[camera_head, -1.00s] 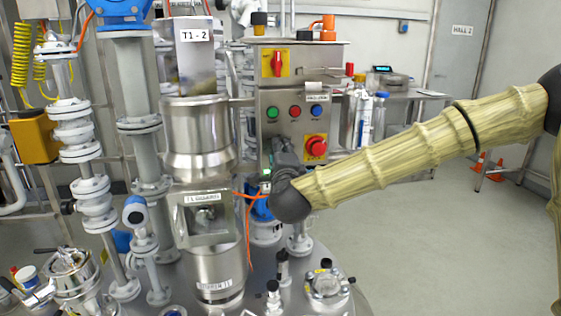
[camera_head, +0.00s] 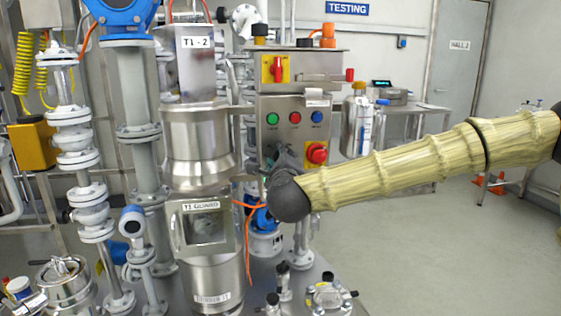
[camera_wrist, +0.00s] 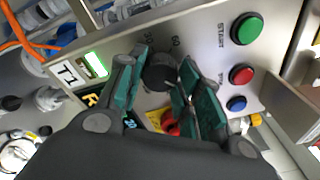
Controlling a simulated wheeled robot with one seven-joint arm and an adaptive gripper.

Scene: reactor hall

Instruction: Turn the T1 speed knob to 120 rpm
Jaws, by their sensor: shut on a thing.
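The T1 speed knob (camera_wrist: 160,75) is a dark round knob on the steel control panel. In the wrist view my gripper (camera_wrist: 162,78) has its two green-padded fingers on either side of the knob, shut on it. Dial numbers are partly visible around the knob; one reads 60, and others are hidden by the fingers. A small lit green display (camera_wrist: 95,65) beside the T1 label is too blurred to read. In the head view the control box (camera_head: 297,97) stands upright, and my arm's end hides the knob.
Green (camera_wrist: 245,28), red (camera_wrist: 241,74) and blue (camera_wrist: 236,103) buttons sit close to my fingers. A red emergency stop (camera_head: 317,153) on yellow is just above my wrist in the head view. Left of the box stand a steel column (camera_head: 197,150) and an orange cable (camera_head: 249,240).

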